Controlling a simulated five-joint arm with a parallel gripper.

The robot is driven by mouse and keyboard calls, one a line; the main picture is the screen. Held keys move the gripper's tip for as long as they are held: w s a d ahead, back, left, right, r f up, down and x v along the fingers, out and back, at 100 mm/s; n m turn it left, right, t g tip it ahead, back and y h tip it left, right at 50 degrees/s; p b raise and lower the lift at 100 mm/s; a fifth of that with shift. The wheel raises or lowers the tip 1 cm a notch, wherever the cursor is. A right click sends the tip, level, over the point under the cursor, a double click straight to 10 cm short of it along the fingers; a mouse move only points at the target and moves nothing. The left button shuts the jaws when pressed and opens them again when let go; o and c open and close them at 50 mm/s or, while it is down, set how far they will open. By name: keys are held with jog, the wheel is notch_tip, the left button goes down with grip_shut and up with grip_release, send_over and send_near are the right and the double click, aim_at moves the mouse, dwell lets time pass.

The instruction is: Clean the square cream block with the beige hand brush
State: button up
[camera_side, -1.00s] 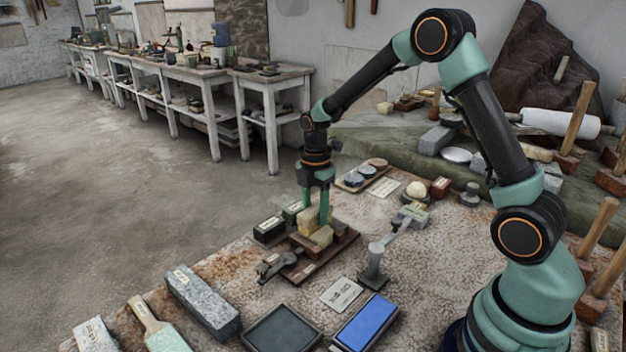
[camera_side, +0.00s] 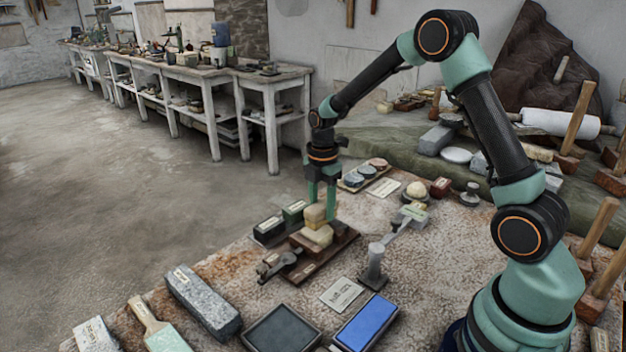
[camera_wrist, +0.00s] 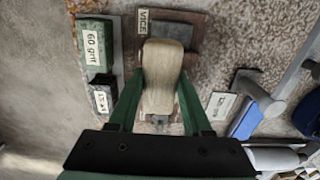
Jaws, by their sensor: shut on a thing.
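My gripper (camera_side: 321,203) is shut on the beige hand brush (camera_side: 315,216) and points down over the vice (camera_side: 325,255). The square cream block (camera_side: 316,237) sits in the vice, right under the brush. The brush appears to touch the block's top, though the contact is hard to make out. In the wrist view the brush (camera_wrist: 164,62) lies between the green fingers of my gripper (camera_wrist: 160,95) and hides most of the block.
Dark boxes, one labelled 60 grit (camera_wrist: 94,45), stand close to the left of the vice. A grey post clamp (camera_side: 376,262) stands to its right. A blue stone (camera_side: 367,322), a dark tray (camera_side: 283,329) and a grey stone bar (camera_side: 203,301) lie in front.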

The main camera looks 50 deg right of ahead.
aim_at(311, 211)
jog(key=shift+a+r, duration=0.65)
jog(key=shift+a, duration=0.3)
jog(key=shift+f, duration=0.75)
jog(key=shift+a, duration=0.1)
jog(key=shift+a+r, duration=0.1)
jog(key=shift+a, duration=0.9)
jog(key=shift+d, duration=0.1)
jog(key=shift+d, duration=2.1)
jog(key=shift+a, duration=0.1)
